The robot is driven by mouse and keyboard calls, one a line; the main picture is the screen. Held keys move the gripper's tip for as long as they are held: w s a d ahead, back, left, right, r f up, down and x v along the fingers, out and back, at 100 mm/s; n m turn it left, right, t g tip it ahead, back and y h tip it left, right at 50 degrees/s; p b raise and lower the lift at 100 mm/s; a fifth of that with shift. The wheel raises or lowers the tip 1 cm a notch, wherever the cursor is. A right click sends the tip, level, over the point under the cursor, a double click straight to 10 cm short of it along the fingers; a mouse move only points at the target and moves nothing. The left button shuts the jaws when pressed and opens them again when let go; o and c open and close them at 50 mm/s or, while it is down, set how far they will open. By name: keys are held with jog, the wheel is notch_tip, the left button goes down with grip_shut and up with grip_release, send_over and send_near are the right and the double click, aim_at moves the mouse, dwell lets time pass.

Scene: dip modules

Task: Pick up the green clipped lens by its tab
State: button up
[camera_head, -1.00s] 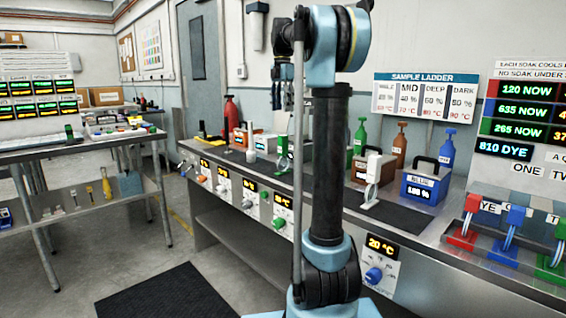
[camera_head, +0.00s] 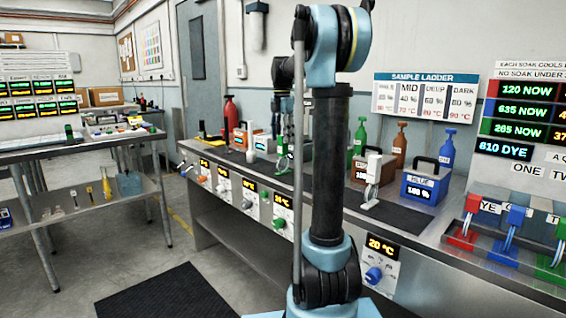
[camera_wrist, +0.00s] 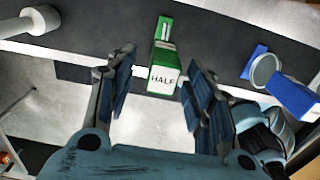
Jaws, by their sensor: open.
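My gripper (camera_wrist: 160,68) is open, with one finger on each side of the green piece and a gap on both sides.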

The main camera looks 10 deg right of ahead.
aim_at(283, 146)
jog(key=shift+w+d+f, duration=0.1)
jog(key=shift+f, duration=1.15)
jog(key=shift+d+f, duration=0.1)
jog(key=shift+f, duration=1.15)
grip_shut()
